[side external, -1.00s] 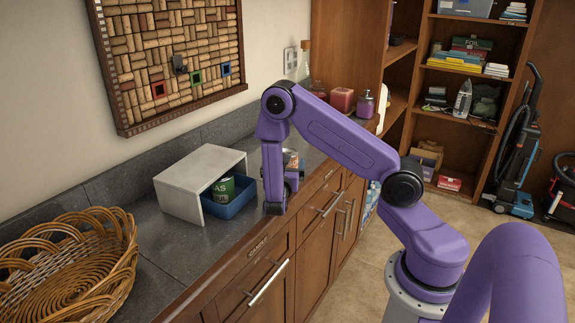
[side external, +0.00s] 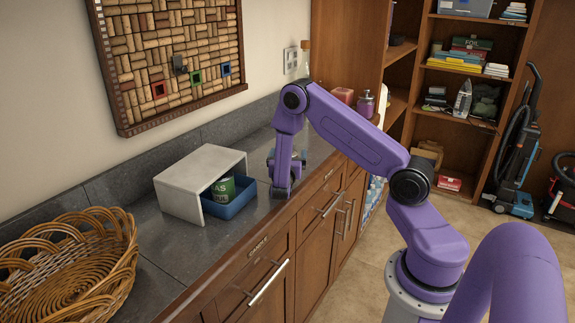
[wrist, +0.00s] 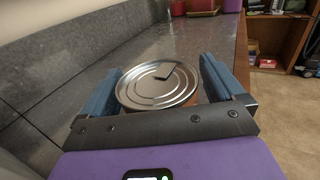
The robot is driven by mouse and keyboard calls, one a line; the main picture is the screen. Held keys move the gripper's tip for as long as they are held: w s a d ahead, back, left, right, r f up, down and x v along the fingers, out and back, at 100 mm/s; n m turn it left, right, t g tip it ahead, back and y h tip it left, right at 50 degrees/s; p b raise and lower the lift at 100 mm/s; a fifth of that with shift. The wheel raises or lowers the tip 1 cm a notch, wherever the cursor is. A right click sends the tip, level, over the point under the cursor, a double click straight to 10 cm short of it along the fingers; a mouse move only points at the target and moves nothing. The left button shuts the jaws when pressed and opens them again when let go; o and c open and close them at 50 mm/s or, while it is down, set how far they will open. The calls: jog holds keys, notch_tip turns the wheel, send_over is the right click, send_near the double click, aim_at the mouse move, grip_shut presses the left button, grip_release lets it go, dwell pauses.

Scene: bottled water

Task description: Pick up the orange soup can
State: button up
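In the wrist view a can (wrist: 158,84) with a round silver lid sits between the two blue fingers of my gripper (wrist: 160,80). A sliver of orange-brown side shows below the lid; most of its body is hidden. The fingers look open, one on each side of the can, with little gap. I cannot tell if either touches it. In the side view my gripper (side external: 288,157) is low over the counter, right of the blue tray, and my arm hides most of the can.
A blue tray (side external: 237,205) and a white open box (side external: 185,195) with a green can (side external: 222,188) stand left of my gripper on the grey counter (side external: 165,245). A wicker basket (side external: 75,265) is at the near left. Jars (side external: 366,104) stand farther along the counter.

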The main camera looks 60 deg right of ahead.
jog(key=c, duration=1)
jog(key=shift+c, duration=0.2)
jog(key=shift+r, duration=0.1)
jog(key=shift+r, duration=0.4)
notch_tip(320, 180, up, 2)
jog(key=s+r, duration=0.1)
jog(key=r, duration=0.1)
jog(key=s+a+r, duration=0.2)
jog(key=s+r, duration=0.1)
jog(key=shift+a+r, duration=0.15)
jog(key=shift+r, duration=0.15)
jog(key=s+a+r, duration=0.4)
jog(key=s, duration=0.4)
jog(key=shift+s+a+r, duration=0.15)
jog(key=shift+a+r, duration=0.05)
jog(key=shift+a, duration=0.05)
